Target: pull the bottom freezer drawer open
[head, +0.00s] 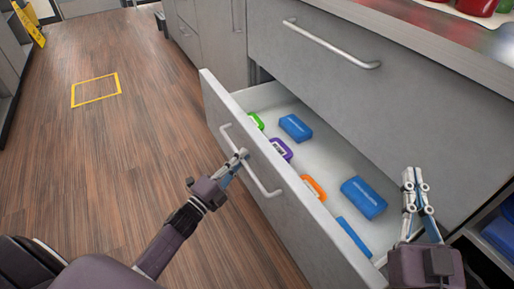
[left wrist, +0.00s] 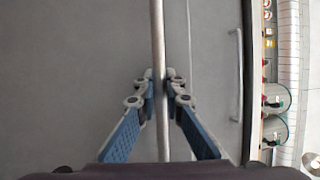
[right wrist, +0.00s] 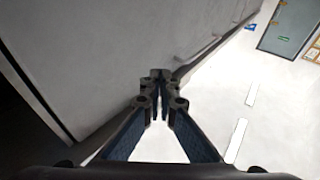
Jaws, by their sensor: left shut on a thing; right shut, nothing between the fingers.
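The bottom freezer drawer (head: 275,170) stands pulled out from the grey cabinet, with its inside showing. Its bar handle (head: 268,184) runs along the front. My left gripper (head: 239,158) is shut on this handle. In the left wrist view the handle bar (left wrist: 157,45) passes between the two fingers of the left gripper (left wrist: 157,85). My right gripper (head: 413,178) is shut and empty, raised near the right end of the open drawer, in front of the cabinet. The right wrist view also shows its closed fingers (right wrist: 160,85) with nothing between them.
Inside the drawer lie blue packs (head: 364,198) and green, purple and orange-edged items (head: 314,187). A closed upper drawer (head: 370,90) with its own handle (head: 330,45) is above. Wooden floor (head: 110,150) with a yellow square outline (head: 95,89) is clear at left.

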